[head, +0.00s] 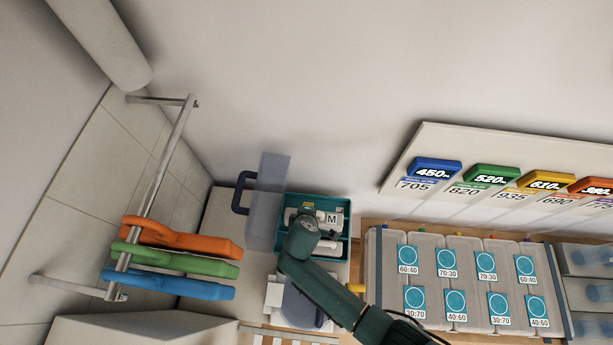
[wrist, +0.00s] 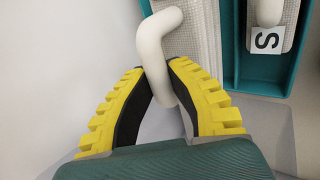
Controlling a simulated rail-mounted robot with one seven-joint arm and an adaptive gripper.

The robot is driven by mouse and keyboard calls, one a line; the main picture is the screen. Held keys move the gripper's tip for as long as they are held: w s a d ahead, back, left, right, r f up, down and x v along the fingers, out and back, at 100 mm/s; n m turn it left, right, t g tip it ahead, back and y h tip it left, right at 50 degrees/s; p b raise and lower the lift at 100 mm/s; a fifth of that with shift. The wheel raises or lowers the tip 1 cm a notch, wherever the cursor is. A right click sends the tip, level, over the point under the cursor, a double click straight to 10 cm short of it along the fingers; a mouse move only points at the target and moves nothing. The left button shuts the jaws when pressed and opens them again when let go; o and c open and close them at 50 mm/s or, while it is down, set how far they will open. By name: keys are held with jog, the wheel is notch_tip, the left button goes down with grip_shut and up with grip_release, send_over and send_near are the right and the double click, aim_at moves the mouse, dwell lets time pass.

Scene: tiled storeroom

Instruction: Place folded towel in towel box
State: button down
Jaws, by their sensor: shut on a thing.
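My gripper (wrist: 160,68), with yellow ribbed fingers and black pads, is shut on a white bent handle (wrist: 160,36). A pale grey textured piece, apparently the folded towel (wrist: 207,28), lies just behind the handle; their join is not clear. The teal box (head: 347,240) is divided into compartments, and its wall also shows in the wrist view (wrist: 232,45). The towel overlaps the compartment left of this divider in the wrist view; I cannot tell whether it rests inside. In the head view, my gripper (head: 302,217) is over the box and hides part of it.
A translucent panel (head: 268,200) stands left of the box.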

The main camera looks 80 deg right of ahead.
notch_tip(320, 180, down, 7)
jog(key=shift+w+f+b, duration=0.1)
jog(key=shift+f+b, duration=0.05)
jog(key=shift+b, duration=0.4)
jog(key=c, duration=1.1)
grip_release()
jog(key=p+v, duration=0.1)
jog(key=v, duration=1.1)
jog(key=shift+p, duration=0.3)
